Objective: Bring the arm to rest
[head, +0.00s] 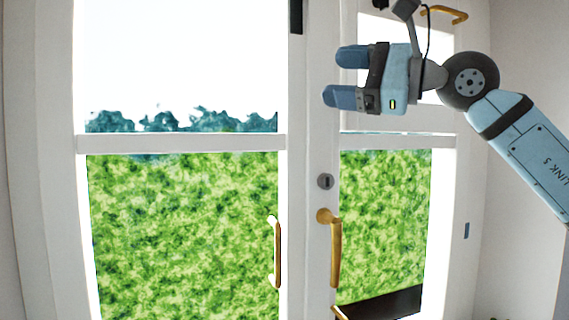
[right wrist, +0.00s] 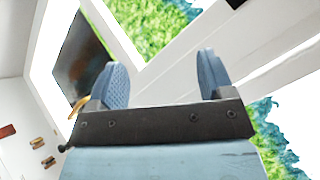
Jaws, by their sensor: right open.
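My right arm comes in from the right in the head view. Its right gripper (head: 345,76) is raised high in front of the glazed doors, pointing left. Its two blue fingers are apart with nothing between them. The right wrist view shows the same open fingers (right wrist: 165,80), with white door frame and glass beyond them. My left gripper is not in view.
White glazed doors (head: 308,200) fill the middle, with green hedge behind the glass. Brass handles (head: 277,252) (head: 334,250) sit on the door stiles, below a round lock (head: 326,181). Another brass handle (head: 445,14) is near my right wrist in the picture.

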